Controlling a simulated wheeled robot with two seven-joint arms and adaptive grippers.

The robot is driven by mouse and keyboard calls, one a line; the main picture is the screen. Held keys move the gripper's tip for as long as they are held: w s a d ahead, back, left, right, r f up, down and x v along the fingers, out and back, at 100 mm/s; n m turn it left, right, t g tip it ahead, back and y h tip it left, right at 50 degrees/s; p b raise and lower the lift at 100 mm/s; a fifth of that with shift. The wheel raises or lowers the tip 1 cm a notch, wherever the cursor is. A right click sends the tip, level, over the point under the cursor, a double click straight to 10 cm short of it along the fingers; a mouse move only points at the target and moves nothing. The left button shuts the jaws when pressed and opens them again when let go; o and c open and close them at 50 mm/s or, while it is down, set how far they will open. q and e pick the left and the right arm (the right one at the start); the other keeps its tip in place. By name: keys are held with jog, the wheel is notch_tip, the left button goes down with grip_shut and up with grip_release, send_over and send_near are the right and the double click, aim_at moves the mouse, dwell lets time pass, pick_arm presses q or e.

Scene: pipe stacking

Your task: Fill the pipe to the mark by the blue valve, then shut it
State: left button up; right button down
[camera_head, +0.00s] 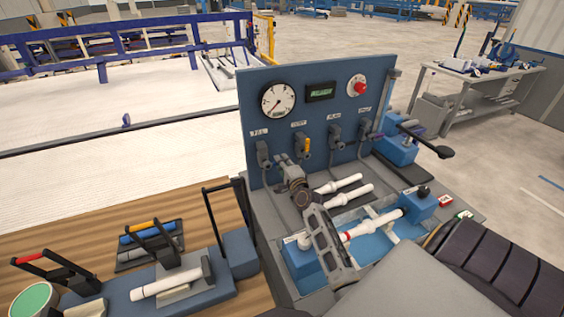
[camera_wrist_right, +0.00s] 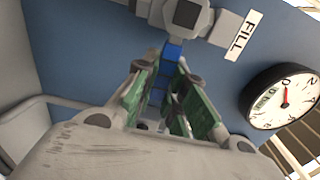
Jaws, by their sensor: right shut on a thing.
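The blue valve handle (camera_wrist_right: 172,72) is under the FILL label in the right wrist view, on the blue panel (camera_head: 335,95). My right gripper (camera_head: 283,162) is at the panel's left side, its fingers (camera_wrist_right: 160,100) closed around the blue handle. In the head view the gripper and arm partly hide this spot. A round gauge (camera_head: 278,99) sits on the panel's upper left; its needle points to the lower left. A white pipe (camera_head: 375,225) with a red end lies clamped in the blue bed below the panel. My left gripper is not in view.
Other valves (camera_head: 335,137) stand along the panel to the right, one with an orange handle (camera_head: 306,145). Two loose white pipes (camera_head: 338,184) lie on the bench. A green-lit display (camera_head: 320,92) and a red button (camera_head: 360,88) sit above. Another white pipe (camera_head: 166,283) rests at lower left.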

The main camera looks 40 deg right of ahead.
jog(key=shift+f, duration=0.1)
jog(key=c, duration=1.5)
grip_release()
jog(key=shift+o, duration=0.2)
jog(key=shift+s, duration=0.1)
jog(key=v, duration=1.1)
jog(key=shift+s, duration=0.4)
jog(key=shift+f, duration=0.1)
